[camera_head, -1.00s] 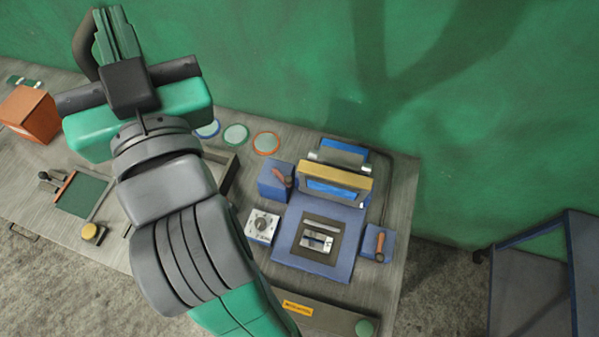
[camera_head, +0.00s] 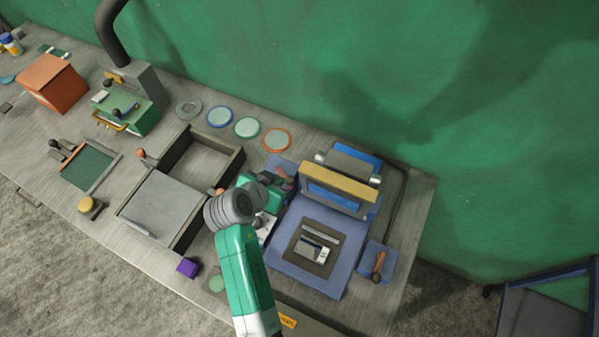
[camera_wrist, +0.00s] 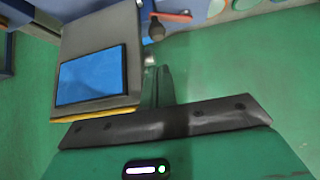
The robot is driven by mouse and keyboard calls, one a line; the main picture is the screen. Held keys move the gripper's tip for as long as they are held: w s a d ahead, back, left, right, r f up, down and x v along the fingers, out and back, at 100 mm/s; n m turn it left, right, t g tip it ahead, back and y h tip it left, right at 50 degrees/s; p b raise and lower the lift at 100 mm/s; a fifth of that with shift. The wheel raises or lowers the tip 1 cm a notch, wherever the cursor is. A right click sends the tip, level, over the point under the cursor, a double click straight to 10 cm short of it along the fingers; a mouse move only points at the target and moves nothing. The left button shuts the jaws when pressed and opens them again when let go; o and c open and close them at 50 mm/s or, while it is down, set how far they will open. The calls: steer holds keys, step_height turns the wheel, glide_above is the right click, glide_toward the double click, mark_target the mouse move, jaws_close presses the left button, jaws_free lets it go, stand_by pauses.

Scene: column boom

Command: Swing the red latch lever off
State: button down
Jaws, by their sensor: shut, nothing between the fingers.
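A red lever (camera_head: 281,171) sits on the blue block left of the blue press-like fixture (camera_head: 313,268). My gripper (camera_head: 287,183) is beside it and partly covers it and the block. In the wrist view the red lever (camera_wrist: 174,17) shows at the top, with a dark rounded end. My gripper (camera_wrist: 158,70) points toward it there, fingers shut and empty; contact cannot be told. A second reddish lever (camera_head: 379,263) stands on a blue block (camera_head: 385,252) right of the fixture, clear of my arm.
The fixture's upright head with a yellow bar (camera_head: 340,181) stands close right of my gripper. Its blue panel (camera_wrist: 92,75) fills the wrist view's left. An open grey box (camera_head: 208,165) lies left, coloured discs (camera_head: 247,127) behind. The green wall (camera_head: 430,90) bounds the back.

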mark_target(292, 177)
steer(key=x, duration=1)
steer(key=shift+f+b, duration=0.1)
steer(key=shift+b, duration=0.55)
